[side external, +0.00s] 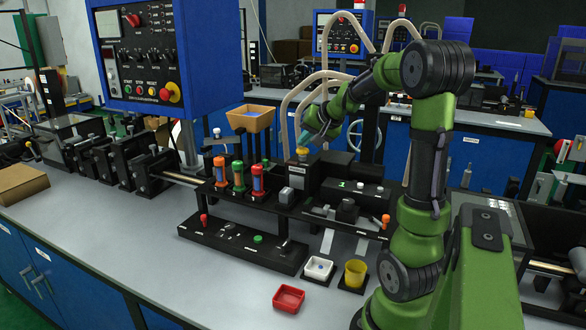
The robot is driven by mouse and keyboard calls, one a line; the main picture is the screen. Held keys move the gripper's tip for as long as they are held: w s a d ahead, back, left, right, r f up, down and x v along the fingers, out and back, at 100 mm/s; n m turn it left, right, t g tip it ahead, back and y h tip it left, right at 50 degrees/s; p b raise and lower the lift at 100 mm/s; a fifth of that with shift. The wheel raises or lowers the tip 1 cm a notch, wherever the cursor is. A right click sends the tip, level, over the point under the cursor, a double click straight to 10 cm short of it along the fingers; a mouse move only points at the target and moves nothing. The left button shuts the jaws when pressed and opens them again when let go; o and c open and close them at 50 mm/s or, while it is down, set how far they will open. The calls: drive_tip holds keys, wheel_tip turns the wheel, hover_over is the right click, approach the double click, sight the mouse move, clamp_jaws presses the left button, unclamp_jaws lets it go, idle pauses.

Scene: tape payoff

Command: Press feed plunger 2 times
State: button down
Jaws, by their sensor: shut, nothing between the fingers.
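My gripper (303,142) is small in the side external view and partly blurred into the background. It is shut and empty, pointing down and left over the dark machine block in the middle of the bench. A small yellow cap (302,152) stands on this block just below the fingertips; I cannot tell whether they touch it. No readable label shows which part is the feed plunger.
A black control strip (243,246) lies in front of the cylinders. A red tray (288,298), a white tray (318,268) and a yellow cup (355,273) stand near the front edge. A tan hopper (250,118) and blue control box (165,50) rise behind.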

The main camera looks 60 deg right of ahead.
sight(306, 149)
drive_tip(key=shift+f, duration=0.5)
drive_tip(key=shift+a, duration=0.1)
drive_tip(key=shift+r, duration=1.8)
wheel_tip(306, 149, up, 5)
idle(0.4)
